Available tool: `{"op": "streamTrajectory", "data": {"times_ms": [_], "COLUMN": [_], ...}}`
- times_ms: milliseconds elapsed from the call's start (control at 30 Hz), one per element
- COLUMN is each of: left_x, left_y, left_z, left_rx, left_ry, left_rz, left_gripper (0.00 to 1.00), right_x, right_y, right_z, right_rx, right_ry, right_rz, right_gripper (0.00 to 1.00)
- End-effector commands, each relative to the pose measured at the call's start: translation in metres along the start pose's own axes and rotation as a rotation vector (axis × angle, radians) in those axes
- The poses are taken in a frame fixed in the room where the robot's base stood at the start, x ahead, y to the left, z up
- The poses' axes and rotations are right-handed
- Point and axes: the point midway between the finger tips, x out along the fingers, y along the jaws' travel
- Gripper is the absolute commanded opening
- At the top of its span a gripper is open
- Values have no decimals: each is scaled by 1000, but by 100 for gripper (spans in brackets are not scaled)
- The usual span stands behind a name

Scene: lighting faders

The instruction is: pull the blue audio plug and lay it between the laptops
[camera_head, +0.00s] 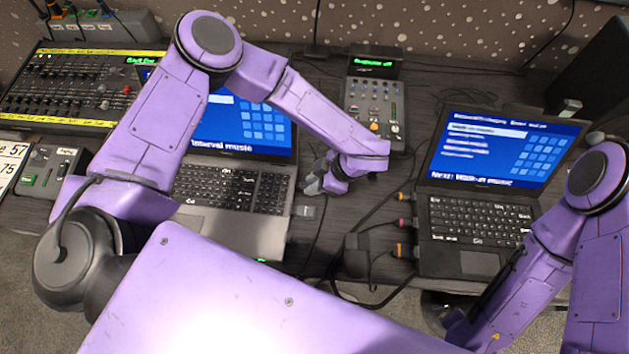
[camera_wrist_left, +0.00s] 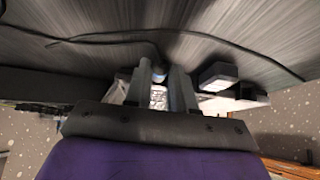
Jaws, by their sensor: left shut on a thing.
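My left gripper (camera_head: 318,183) is just right of the left laptop (camera_head: 235,215), low by its right edge. In the left wrist view its fingers (camera_wrist_left: 160,78) are shut on a small pale-bluish thing, which I take to be the blue audio plug (camera_wrist_left: 158,73). Most of the plug is hidden by the fingers, and in the head view it does not show. I cannot tell whether it is still in a socket. The right laptop (camera_head: 465,262) stands open across a strip of dark desk. My right arm is at the right edge; its gripper is out of view.
Orange and pink plugs (camera_head: 404,222) stick out of the right laptop's left side. Black cables and a dark box (camera_head: 355,255) lie between the laptops. A small mixer (camera_head: 375,105) stands behind the gap. A lighting desk (camera_head: 65,90) is at the far left.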

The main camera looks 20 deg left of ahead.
Motion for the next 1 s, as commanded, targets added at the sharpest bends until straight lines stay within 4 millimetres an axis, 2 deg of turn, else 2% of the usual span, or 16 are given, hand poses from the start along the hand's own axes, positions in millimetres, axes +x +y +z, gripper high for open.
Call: {"op": "streamTrajectory", "data": {"times_ms": [267, 1000], "left_x": [-2, -26], "left_y": [0, 0], "left_z": [4, 38], "left_rx": [0, 0], "left_ry": [0, 1], "left_rz": [2, 1], "left_gripper": [0, 0], "right_x": [1, 8], "right_y": [0, -1], "right_z": [0, 3], "right_rx": [0, 0], "right_ry": [0, 0], "right_rz": [0, 0], "right_gripper": [43, 43]}}
